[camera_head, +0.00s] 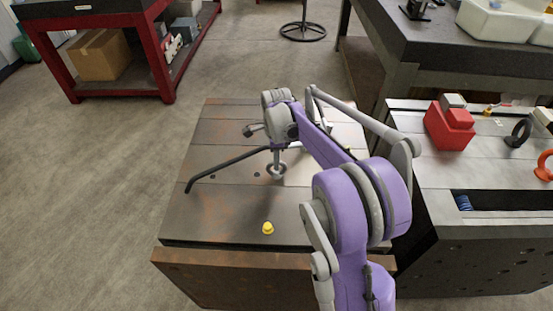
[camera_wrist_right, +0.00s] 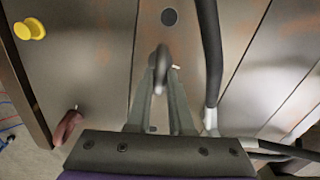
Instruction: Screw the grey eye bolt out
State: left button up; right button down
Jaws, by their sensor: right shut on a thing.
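The grey eye bolt (camera_head: 277,171) stands on the rust-stained top plate of the mould base (camera_head: 215,215). My right gripper (camera_head: 277,158) points down over it from above. In the right wrist view the fingers (camera_wrist_right: 162,78) are shut on the ring of the eye bolt (camera_wrist_right: 161,62), which shows nearly edge-on between their tips. The gripper hides part of the bolt, and I cannot tell how far its thread is in the plate. My left gripper is not in view.
A dark bent bar (camera_head: 225,167) reaches leftward beside the gripper. A yellow knob (camera_head: 267,228) sits near the plate's front edge. Another mould base (camera_head: 480,178) at the right carries a red block (camera_head: 449,127), a black eye bolt (camera_head: 518,133) and an orange one (camera_head: 544,165).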

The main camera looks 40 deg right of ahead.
jog(key=n, duration=0.3)
jog(key=shift+n, duration=0.3)
jog(key=shift+n+p, duration=0.3)
jog(key=shift+n, duration=0.7)
jog(key=n, duration=0.4)
jog(key=shift+n+p, duration=0.3)
jog(key=shift+n, duration=1.2)
